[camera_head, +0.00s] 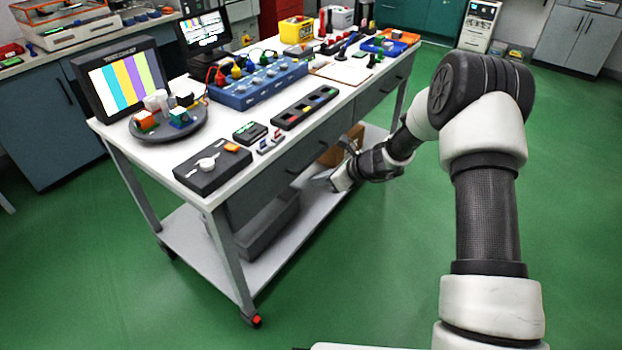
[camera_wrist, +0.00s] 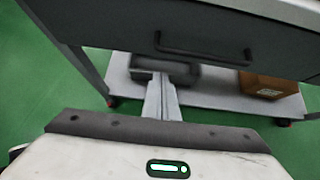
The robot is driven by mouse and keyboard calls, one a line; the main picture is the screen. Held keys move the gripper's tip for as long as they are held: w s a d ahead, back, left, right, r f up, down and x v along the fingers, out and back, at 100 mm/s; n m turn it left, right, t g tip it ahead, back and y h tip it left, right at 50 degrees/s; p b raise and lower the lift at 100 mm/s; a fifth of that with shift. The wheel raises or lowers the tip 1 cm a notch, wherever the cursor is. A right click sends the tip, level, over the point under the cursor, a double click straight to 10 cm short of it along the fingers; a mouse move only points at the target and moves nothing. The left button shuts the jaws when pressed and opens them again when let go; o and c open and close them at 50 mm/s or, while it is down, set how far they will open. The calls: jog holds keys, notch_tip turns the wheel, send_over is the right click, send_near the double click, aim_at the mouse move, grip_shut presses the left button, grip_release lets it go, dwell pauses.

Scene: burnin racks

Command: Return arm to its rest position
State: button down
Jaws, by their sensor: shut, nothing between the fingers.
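My arm reaches forward from the lower right of the head view and bends down at the elbow. My gripper (camera_head: 322,180) is at its far end, beside the long side of the white-topped workbench (camera_head: 228,168) and below the tabletop. In the wrist view my gripper (camera_wrist: 160,82) shows as two pale fingers lying together, shut, with nothing between them. It points toward the space under the drawer (camera_wrist: 200,40). I cannot tell how far the fingertips are from the bench.
The bench's lower shelf (camera_head: 245,270) holds a grey bin (camera_head: 262,232) and a cardboard box (camera_head: 342,146). A drawer handle (camera_wrist: 200,52) juts out above the fingers. Test gear, including a blue unit (camera_head: 258,88), covers much of the tabletop. Green floor is clear around the bench's near side.

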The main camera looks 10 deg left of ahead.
jog(key=p+v, duration=0.2)
jog(key=v, duration=0.8)
jog(key=s+d+r+n+g+h, duration=0.1)
jog(key=s+d+r+n+h, duration=0.15)
jog(key=s+r+n, duration=1.4)
jog(key=s+d+r+n+t+h, duration=0.1)
jog(key=s+d+r+n+h, duration=0.2)
jog(key=s+d+r, duration=0.35)
jog(key=s+d+r+n+t+h, duration=0.1)
jog(key=s+d+r+n+h, duration=0.25)
jog(key=s, duration=0.65)
notch_tip(320, 180, up, 20)
jog(key=p, duration=2)
jog(key=shift+s+f+n, duration=0.15)
jog(key=shift+n, duration=0.25)
jog(key=shift+d, duration=0.1)
